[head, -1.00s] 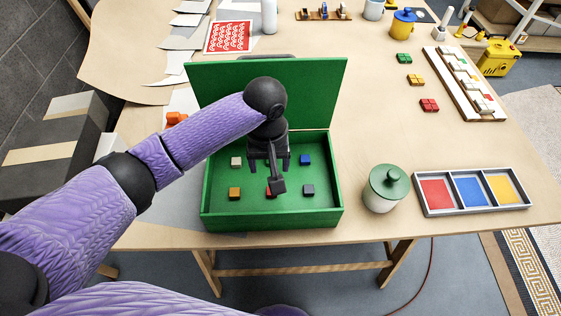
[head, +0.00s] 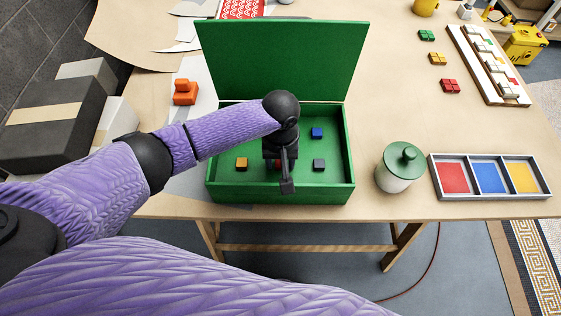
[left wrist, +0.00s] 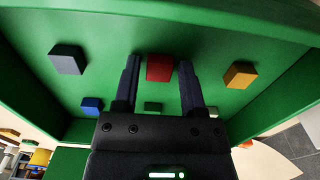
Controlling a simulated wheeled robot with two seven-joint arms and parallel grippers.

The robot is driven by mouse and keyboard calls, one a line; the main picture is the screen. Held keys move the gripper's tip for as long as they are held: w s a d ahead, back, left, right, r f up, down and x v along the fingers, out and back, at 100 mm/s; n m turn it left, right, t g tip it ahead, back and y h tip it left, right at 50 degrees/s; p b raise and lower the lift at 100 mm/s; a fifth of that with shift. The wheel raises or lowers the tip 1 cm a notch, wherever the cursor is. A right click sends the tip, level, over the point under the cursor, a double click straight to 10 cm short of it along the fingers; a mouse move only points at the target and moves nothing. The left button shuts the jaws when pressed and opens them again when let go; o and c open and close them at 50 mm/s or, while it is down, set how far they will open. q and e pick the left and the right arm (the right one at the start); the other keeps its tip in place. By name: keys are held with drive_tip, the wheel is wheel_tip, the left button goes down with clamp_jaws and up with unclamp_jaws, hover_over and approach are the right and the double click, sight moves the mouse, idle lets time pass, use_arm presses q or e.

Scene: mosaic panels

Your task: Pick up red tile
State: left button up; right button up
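The red tile (left wrist: 160,68) lies on the floor of the green box (head: 232,192). In the left wrist view it sits between the tips of my left gripper's two fingers (left wrist: 160,72), with a gap showing on each side. The gripper is open. In the head view my left gripper (head: 280,178) is low inside the box and hides most of the red tile; only a sliver of red shows beside a finger. I cannot tell how far the fingertips are above the floor. My right gripper is not in view.
In the box are an orange tile (head: 241,164), a dark grey tile (head: 319,165), a blue tile (head: 317,132), a green tile (left wrist: 152,106) and a pale tile (left wrist: 213,111). The box walls and raised lid (head: 285,60) surround the gripper. A lidded jar (head: 399,172) and three-colour tray (head: 485,193) stand right.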

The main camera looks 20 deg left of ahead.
use_arm(q)
clamp_jaws()
